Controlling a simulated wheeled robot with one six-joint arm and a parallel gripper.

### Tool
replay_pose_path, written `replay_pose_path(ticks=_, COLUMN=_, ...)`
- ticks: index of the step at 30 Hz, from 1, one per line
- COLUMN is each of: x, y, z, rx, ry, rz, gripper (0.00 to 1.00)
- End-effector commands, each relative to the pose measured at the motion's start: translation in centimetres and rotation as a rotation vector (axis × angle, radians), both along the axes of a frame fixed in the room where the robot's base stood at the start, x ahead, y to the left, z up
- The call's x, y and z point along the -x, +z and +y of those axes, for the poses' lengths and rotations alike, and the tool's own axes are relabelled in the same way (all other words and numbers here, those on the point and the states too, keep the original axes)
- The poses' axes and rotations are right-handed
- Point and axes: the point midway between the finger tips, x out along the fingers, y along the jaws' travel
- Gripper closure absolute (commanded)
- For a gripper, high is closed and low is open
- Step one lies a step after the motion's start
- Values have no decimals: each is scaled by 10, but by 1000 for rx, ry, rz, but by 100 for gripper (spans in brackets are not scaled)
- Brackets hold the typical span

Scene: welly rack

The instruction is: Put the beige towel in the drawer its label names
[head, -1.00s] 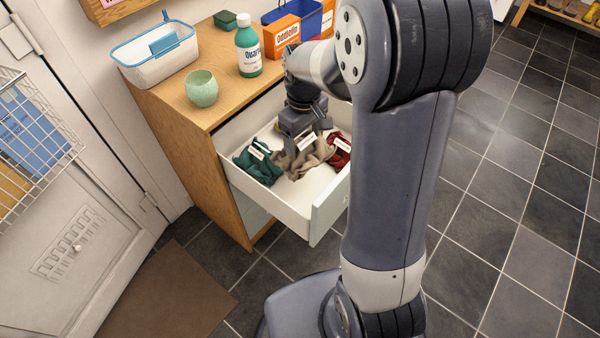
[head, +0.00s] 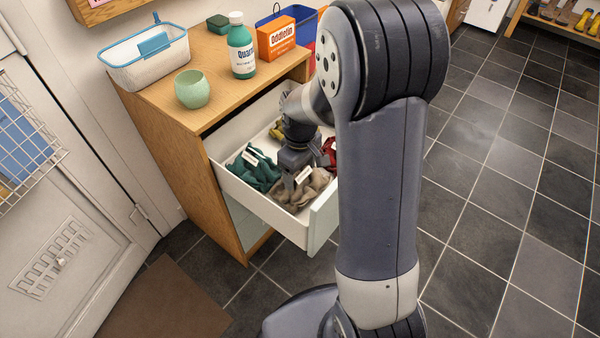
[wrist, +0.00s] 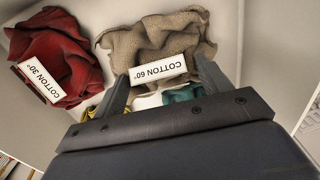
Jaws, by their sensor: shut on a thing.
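The beige towel (head: 299,194) is crumpled at the front of an open white drawer (head: 240,189), close to the drawer's front panel. It bears a white label reading "COTTON 60°" in the wrist view (wrist: 158,70). My gripper (head: 290,180) points down at it and is shut on it; the wrist view shows the fingers (wrist: 165,88) at either side of the label. I cannot tell whether the towel touches the drawer floor. A teal towel (head: 253,170) lies to its left and a red towel (wrist: 58,65), labelled "COTTON 30°", beside it. Something yellow (head: 277,130) lies farther back.
The wooden cabinet (head: 190,150) has another pale drawer front (head: 250,226) below. On top stand a white basket (head: 145,58), green cup (head: 192,90), teal bottle (head: 241,48), orange box (head: 287,33) and blue bin (head: 270,15). The tiled floor at right is clear.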

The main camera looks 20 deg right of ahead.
Motion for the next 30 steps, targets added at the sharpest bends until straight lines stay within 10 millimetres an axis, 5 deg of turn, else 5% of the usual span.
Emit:
replay_pose_path(ticks=11, x=0, y=-8, z=0, rx=0, ry=0, rz=-1, gripper=55)
replay_pose_path(ticks=12, x=0, y=-9, z=0, rx=0, ry=0, rz=-1, gripper=27)
replay_pose_path(ticks=18, x=0, y=-8, z=0, rx=0, ry=0, rz=-1, gripper=10)
replay_pose_path(ticks=30, x=-1, y=0, z=0, rx=0, ry=0, rz=-2, gripper=6)
